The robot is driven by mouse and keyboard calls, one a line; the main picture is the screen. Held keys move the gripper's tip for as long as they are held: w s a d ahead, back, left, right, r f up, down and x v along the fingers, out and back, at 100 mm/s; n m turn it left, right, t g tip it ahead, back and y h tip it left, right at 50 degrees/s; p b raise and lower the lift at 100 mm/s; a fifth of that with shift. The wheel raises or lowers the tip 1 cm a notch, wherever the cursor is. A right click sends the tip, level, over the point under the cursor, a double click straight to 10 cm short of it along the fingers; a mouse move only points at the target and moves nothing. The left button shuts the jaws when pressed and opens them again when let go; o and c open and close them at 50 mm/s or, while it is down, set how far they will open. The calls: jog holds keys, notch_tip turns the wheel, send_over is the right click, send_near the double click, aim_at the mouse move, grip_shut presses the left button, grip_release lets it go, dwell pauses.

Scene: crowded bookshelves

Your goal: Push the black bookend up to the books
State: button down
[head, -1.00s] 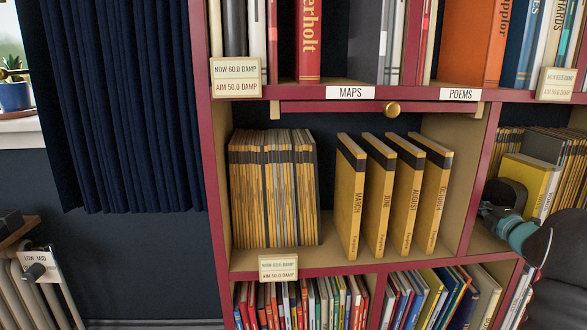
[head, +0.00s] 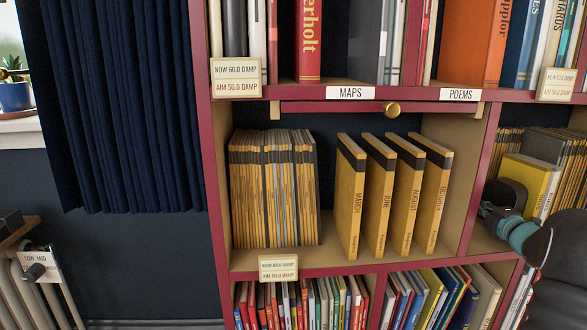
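My gripper (head: 503,194) is at the right edge of the head view, in front of the right-hand compartment of the middle shelf. Only its dark, blurred outline shows beside my arm's teal joint. Its fingers cannot be made out, so I cannot tell whether it is open or shut. A yellow volume (head: 528,180) stands just behind and right of it, tilted. A row of thin yellow books (head: 508,140) stands farther back there. I cannot pick out the black bookend with certainty; my arm and gripper hide part of that compartment.
The middle compartment holds a packed row of yellow magazines (head: 272,195) and several spaced yellow volumes (head: 349,205). A brass knob (head: 392,109) sticks out above them. A damp sign (head: 278,268) hangs on the shelf edge (head: 350,264). A dark curtain (head: 125,120) hangs at left.

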jog(key=shift+d, duration=0.95)
jog(key=shift+d+p, duration=0.4)
jog(key=shift+d, duration=0.1)
jog(key=shift+a+f+b, duration=0.1)
jog(key=shift+a+b, duration=0.1)
jog(key=shift+b, duration=0.1)
jog(key=shift+a+b, duration=0.6)
jog(key=shift+a, duration=0.5)
jog(key=shift+s+d+b, duration=0.2)
jog(key=shift+s+b, duration=0.45)
jog(key=shift+s, duration=1.85)
jog(key=shift+s+d+b, duration=0.2)
jog(key=shift+s+b, duration=0.5)
jog(key=shift+s, duration=1.8)
jog(key=shift+s+d+b, duration=0.2)
jog(key=shift+s+b, duration=0.45)
jog(key=shift+s, duration=1.85)
